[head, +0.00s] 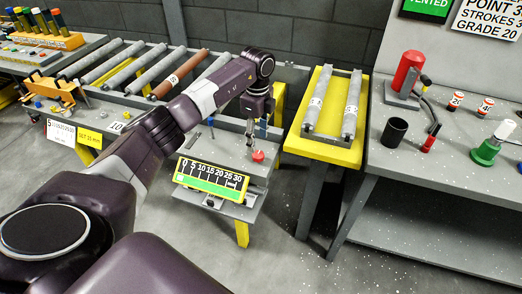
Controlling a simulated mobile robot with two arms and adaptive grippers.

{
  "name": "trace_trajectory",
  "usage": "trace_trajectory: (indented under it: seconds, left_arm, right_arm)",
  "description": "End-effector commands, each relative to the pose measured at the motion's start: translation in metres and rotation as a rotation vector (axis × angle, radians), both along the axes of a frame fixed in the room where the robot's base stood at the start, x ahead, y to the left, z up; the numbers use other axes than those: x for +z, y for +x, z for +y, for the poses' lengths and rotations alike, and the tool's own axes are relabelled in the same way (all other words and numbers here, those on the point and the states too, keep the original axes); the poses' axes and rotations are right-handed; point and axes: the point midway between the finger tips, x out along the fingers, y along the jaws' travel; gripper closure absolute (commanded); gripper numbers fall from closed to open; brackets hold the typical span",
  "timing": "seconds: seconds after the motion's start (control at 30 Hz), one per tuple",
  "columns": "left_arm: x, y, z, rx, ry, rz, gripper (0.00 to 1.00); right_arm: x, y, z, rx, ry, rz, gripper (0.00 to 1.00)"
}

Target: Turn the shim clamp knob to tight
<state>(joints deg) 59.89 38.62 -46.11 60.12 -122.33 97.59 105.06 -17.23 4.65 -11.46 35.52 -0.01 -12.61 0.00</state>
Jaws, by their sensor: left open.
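A small red knob (258,156), which looks like the shim clamp knob, sits on the grey stand top (228,148) in the middle of the view. Its exact setting is too small to read. My left gripper (250,140) points down just above and slightly left of the knob. Its fingers are open, and I cannot tell whether they touch the knob. A yellow-framed scale (211,178) marked 0 to 30 with a green band fronts the stand. My right gripper is not in view.
A yellow stand (292,146) with two grey rollers is right of the knob. The right bench (450,176) holds a red cylinder (406,73), a black cup (394,132) and a green-based item (487,150). A roller conveyor (138,72) with one brown roller lies behind left.

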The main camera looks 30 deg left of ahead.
Motion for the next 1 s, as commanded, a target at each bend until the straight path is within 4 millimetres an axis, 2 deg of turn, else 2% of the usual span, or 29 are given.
trace_trajectory:
  seconds: [0.2,0.4,0.73,0.77,1.0]
  left_arm:
    - [-0.037,-0.001,-0.002,-0.003,-0.004,0.003,0.51]
    - [-0.060,0.000,-0.002,-0.004,-0.006,0.000,0.51]
    - [-0.065,0.000,-0.002,-0.005,-0.005,-0.002,0.51]
    - [-0.065,0.000,-0.002,-0.005,-0.005,-0.002,0.52]
    - [-0.065,0.000,-0.002,-0.005,-0.005,-0.002,0.79]
  right_arm:
    - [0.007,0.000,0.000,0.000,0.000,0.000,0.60]
    - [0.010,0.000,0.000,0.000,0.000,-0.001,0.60]
    - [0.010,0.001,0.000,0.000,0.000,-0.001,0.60]
    - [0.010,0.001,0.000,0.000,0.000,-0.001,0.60]
    - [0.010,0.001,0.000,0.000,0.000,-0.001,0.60]
